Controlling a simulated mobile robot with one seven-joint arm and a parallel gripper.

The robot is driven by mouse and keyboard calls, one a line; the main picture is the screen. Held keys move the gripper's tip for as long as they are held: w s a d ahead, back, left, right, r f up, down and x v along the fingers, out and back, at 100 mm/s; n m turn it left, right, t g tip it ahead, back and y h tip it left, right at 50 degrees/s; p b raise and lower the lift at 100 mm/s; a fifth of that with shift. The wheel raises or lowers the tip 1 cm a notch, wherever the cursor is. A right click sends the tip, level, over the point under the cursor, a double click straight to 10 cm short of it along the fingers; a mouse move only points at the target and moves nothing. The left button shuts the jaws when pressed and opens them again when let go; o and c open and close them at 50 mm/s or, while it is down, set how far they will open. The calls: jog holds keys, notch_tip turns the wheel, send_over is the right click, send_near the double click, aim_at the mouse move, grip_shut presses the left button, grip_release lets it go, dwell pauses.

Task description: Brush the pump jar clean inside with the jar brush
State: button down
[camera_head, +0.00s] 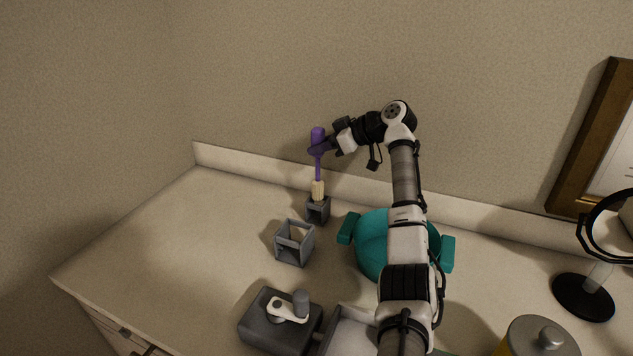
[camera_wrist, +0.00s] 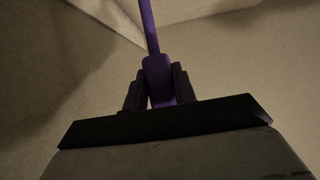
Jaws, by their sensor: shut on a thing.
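The jar brush has a purple handle (camera_head: 318,134) and cream bristles (camera_head: 318,190). My gripper (camera_head: 321,149) is shut on its handle at the back of the counter. The brush hangs upright, bristles down, at the top of a small dark grey square holder (camera_head: 319,213); I cannot tell how far the tip is inside. In the wrist view, the purple handle (camera_wrist: 149,28) rises from between my gripper's fingers (camera_wrist: 158,88). I cannot pick out the pump jar with certainty; a lidded yellow and grey canister (camera_head: 540,338) stands at the front right.
An open grey frame holder (camera_head: 294,243) stands in front of the brush. A teal rounded pot with side handles (camera_head: 371,245) is partly behind my arm. A dark block with a white lever (camera_head: 288,311) sits at the front. A round mirror stand (camera_head: 583,297) is at right. The left counter (camera_head: 190,240) is clear.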

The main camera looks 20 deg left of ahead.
aim_at(315, 128)
jog(key=shift+r, duration=0.2)
jog(key=shift+r, duration=2.45)
jog(key=c, duration=1.8)
grip_release()
grip_shut()
